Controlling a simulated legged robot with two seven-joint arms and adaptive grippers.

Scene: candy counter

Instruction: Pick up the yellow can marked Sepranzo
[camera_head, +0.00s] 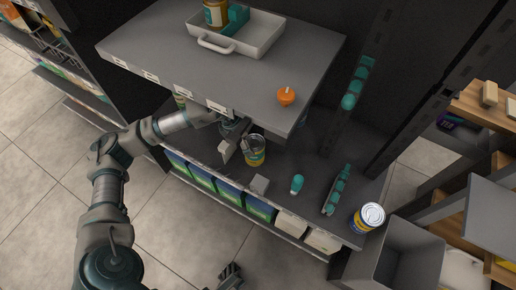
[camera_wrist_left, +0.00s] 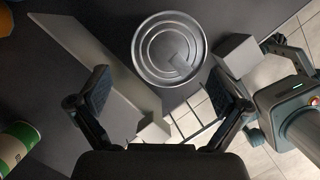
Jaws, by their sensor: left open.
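In the left wrist view, a round silver can top (camera_wrist_left: 168,48) lies just beyond the open, empty fingers of my left gripper (camera_wrist_left: 160,93). Another yellow and blue can (camera_head: 366,218) stands at the right end of the lower shelf. My right gripper (camera_head: 230,276) shows partly at the bottom edge, its opening unclear.
The upper shelf (camera_head: 160,45) overhangs my left forearm. It bears a white tray (camera_head: 262,38) with a can (camera_head: 215,13), and an orange item (camera_head: 286,96). A green-white can (camera_wrist_left: 18,146) is left in the wrist view.

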